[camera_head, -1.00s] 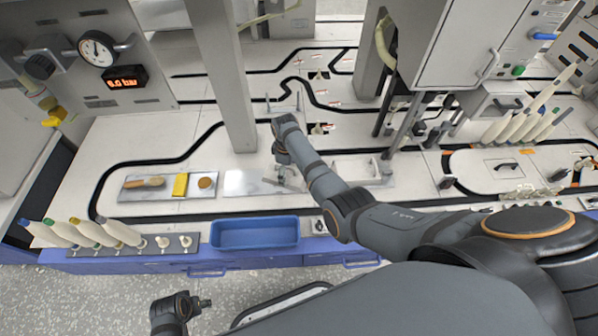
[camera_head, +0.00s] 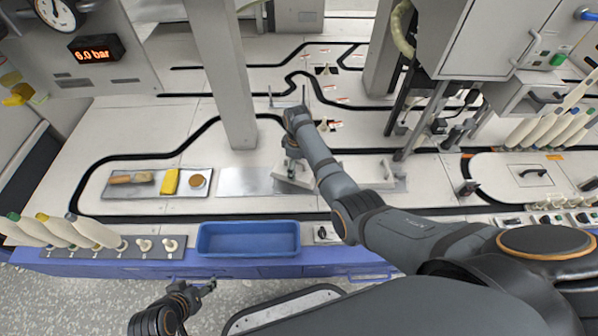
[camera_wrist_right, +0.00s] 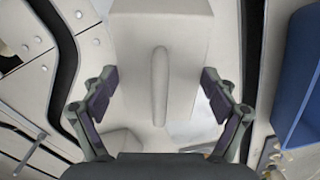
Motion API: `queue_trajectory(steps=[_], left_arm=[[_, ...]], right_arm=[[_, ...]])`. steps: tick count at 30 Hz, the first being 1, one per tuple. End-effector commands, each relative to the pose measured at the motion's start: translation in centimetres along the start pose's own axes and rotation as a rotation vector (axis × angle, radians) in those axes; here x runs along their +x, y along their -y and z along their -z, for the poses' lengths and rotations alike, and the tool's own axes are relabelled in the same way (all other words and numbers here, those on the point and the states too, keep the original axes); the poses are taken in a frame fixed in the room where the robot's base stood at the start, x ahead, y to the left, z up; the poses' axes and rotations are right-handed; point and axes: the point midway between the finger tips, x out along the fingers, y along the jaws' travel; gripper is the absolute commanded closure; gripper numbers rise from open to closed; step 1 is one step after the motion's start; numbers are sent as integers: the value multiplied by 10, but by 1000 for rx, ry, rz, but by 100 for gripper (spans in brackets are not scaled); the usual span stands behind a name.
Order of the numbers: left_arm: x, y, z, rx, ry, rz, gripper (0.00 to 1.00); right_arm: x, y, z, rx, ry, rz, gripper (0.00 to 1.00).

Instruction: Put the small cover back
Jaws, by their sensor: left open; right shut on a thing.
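The small cover (camera_wrist_right: 135,62) is a pale, box-like piece with a raised rib along its middle. It fills the centre of the right wrist view. My right gripper (camera_wrist_right: 158,95) has one finger on each side of it and is shut on it. In the head view the right gripper (camera_head: 291,168) is beside the metal plate (camera_head: 240,181), with the cover (camera_head: 280,177) under it. The cover's underside is hidden. My left gripper (camera_head: 209,287) is open and empty, low in front of the bench.
A blue bin (camera_head: 248,252) stands at the bench's front edge; it also shows in the right wrist view (camera_wrist_right: 300,75). A small tray (camera_head: 120,189) with a yellow block lies left of the plate. A grey post (camera_head: 228,90) rises behind. White bobbins (camera_head: 62,232) stand front left.

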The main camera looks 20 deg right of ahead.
Motion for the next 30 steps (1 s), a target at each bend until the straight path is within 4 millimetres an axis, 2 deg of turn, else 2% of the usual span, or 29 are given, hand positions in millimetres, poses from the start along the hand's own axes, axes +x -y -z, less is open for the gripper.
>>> queue_trajectory(steps=[4, 11, 21, 30], left_arm=[[2, 2, 35, 9, -137, 10, 47], [-12, 5, 96, 27, -371, 27, 47], [-46, 6, 169, 52, -677, 44, 47], [-87, 3, 217, 74, -923, 52, 47]], right_arm=[[7, 0, 0, -1, -1, -1, 64], [12, 0, 0, -2, -1, -1, 64], [20, 0, 1, -3, 0, -1, 64], [25, 0, 1, -4, 0, -1, 64]])
